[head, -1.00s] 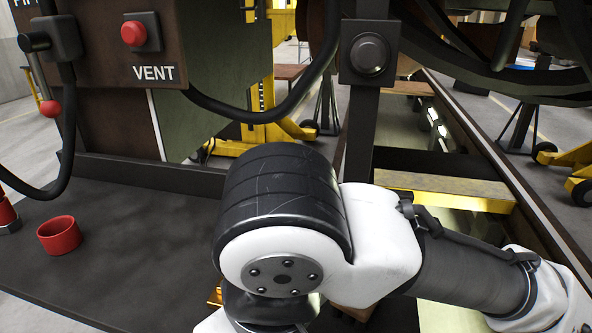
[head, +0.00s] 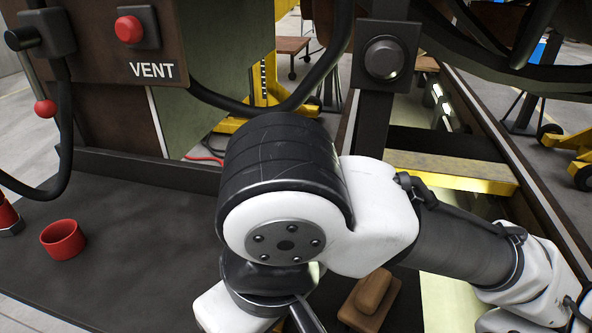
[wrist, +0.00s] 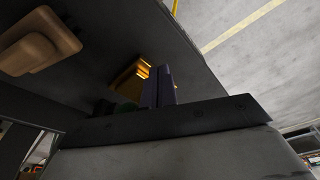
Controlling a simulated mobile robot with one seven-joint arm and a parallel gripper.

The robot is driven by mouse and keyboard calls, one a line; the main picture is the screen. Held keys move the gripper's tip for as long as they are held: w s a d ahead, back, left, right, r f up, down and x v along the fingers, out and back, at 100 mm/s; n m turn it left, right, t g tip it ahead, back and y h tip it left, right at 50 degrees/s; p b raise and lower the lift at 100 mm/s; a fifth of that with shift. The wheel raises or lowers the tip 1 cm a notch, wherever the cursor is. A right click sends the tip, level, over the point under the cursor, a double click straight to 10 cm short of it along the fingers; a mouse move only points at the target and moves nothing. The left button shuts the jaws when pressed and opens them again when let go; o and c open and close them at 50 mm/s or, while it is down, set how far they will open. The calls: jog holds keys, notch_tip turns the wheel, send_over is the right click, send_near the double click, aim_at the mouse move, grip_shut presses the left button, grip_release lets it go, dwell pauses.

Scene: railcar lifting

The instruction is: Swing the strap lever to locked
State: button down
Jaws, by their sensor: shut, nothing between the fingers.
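A dark lever (head: 38,82) with a red knob hangs from a block on the brown panel at upper left of the head view. No label shows it to be the strap lever, and I cannot pick out a strap. My gripper (wrist: 160,84) shows in the wrist view as dark fingers close together, with nothing visible between them. In that view a yellow piece (wrist: 128,82) lies just left of and behind the fingers; whether they touch is unclear. In the head view my own arm hides the gripper and the area around it.
A red cup (head: 63,240) stands on the dark deck (head: 130,265) at left. A red button (head: 129,29) sits above VENT. A dark post (head: 372,115) rises beyond my arm. A brown block (head: 372,295) lies low at right; it also shows in the wrist view (wrist: 38,42).

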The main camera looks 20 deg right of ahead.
jog(key=shift+w+d+r+p, duration=0.1)
jog(key=shift+w+r+p, duration=0.1)
jog(key=shift+r+p, duration=0.3)
jog(key=shift+s+r+p, duration=0.2)
jog(key=shift+r+p, duration=0.1)
jog(key=shift+r, duration=0.25)
jog(key=shift+s+r+p, duration=0.2)
jog(key=shift+r+p, duration=0.1)
jog(key=shift+r, duration=0.2)
jog(key=shift+s+r+p, duration=0.15)
jog(key=shift+r+p, duration=0.65)
jog(key=shift+r, duration=0.05)
jog(key=shift+d+f, duration=0.1)
